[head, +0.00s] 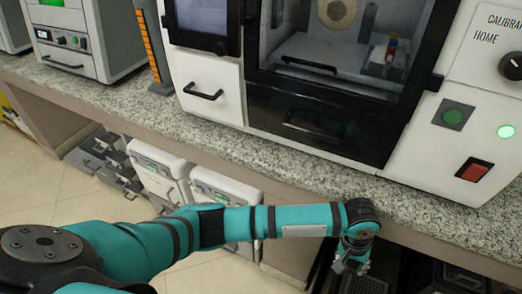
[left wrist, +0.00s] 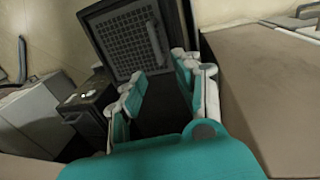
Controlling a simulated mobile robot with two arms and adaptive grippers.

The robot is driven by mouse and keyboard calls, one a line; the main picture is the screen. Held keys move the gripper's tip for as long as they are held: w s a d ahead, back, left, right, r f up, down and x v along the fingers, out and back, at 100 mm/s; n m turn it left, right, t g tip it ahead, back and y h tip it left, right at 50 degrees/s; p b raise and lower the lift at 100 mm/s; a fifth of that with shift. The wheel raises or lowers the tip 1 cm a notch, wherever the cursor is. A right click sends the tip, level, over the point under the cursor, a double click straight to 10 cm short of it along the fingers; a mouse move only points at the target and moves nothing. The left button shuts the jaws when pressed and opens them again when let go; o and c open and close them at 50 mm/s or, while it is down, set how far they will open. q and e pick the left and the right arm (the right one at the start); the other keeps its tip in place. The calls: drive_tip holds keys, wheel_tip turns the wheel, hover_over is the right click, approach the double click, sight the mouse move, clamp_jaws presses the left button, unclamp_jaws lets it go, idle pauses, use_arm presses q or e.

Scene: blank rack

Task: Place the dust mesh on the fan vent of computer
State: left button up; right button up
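In the left wrist view a dark panel with a grey grid (left wrist: 128,45) stands upright beyond my fingertips; I cannot tell whether it is the computer's fan vent or the dust mesh. My left gripper (left wrist: 158,68) has its teal and white fingers spread apart, with a dark surface visible between them and nothing clearly held. In the head view my left gripper (head: 350,266) is small, below the counter's front edge, beside dark equipment (head: 372,284) that is partly cut off by the frame. My right gripper is not in view.
A speckled counter (head: 300,170) carries a large white machine (head: 215,85) with a dark glass door. White drawer-like units (head: 160,172) stand under it at the left. In the left wrist view a small dark cabinet (left wrist: 88,112) stands left and a brown block (left wrist: 265,85) right.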

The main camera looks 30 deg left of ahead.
use_arm(q)
drive_tip(key=s+d+r+m+t+h, duration=0.2)
drive_tip(key=d+r+h, duration=0.1)
drive_tip(key=h, duration=0.1)
drive_tip(key=s+a+f+t+y, duration=0.2)
drive_tip(key=s+a+f, duration=0.1)
drive_tip(key=a+f, duration=1.15)
drive_tip(key=s+a+f+g+y, duration=0.1)
drive_tip(key=s+a+f+y, duration=0.2)
drive_tip(key=s+a+f, duration=0.8)
drive_tip(key=s+a, duration=0.2)
drive_tip(key=a, duration=0.1)
drive_tip(key=shift+s+m+g+y, duration=0.25)
drive_tip(key=shift+m+g+y, duration=0.05)
drive_tip(key=shift+m+y, duration=0.1)
drive_tip(key=shift+a, duration=0.1)
